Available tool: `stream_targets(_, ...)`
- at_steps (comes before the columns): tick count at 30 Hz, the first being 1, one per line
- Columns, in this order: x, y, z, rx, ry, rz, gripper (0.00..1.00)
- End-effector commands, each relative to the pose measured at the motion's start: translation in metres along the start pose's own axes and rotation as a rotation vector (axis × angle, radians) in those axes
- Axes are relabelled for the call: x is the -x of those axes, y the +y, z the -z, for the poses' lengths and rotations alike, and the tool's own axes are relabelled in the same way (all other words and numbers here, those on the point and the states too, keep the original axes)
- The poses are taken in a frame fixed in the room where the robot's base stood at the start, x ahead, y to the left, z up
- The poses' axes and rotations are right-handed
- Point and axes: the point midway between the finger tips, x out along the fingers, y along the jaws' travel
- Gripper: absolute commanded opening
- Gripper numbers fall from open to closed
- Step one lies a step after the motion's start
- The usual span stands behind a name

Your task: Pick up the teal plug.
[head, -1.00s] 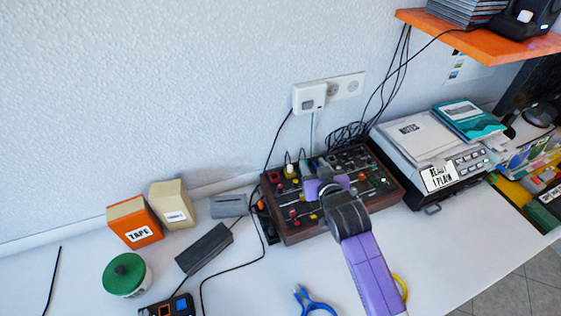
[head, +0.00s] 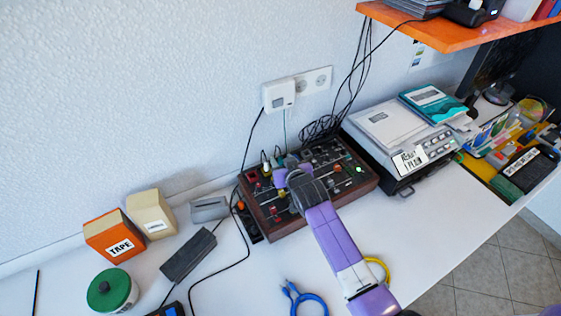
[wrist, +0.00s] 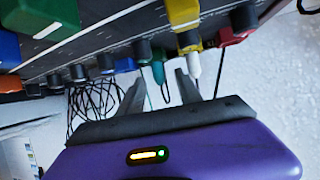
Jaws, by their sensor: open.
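The teal plug (wrist: 158,72) shows in the wrist view at the edge of the dark mixer, with a thin cord trailing from it. In the head view it is small and hard to make out behind my gripper. My gripper (wrist: 160,88) is open, and its two grey fingers point toward the mixer edge, one on each side of the teal plug in the picture. I cannot tell whether they touch it. In the head view my purple gripper is over the back part of the mixer (head: 352,186).
A yellow plug (wrist: 184,38) with a white end sits close beside the right finger. A red plug (wrist: 228,38) is farther right. A white wall adapter (head: 279,95) and loose black cables (head: 322,127) are behind the mixer. A grey device (head: 391,127) stands to its right.

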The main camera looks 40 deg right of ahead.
Motion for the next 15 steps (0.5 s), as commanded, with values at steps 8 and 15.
stream_targets(8, -0.0007, 0.0001, -0.0004, 0.000, 0.000, 0.000, 0.32)
stream_targets(15, -0.0005, 0.0001, -0.0004, 0.000, 0.000, 0.000, 0.00)
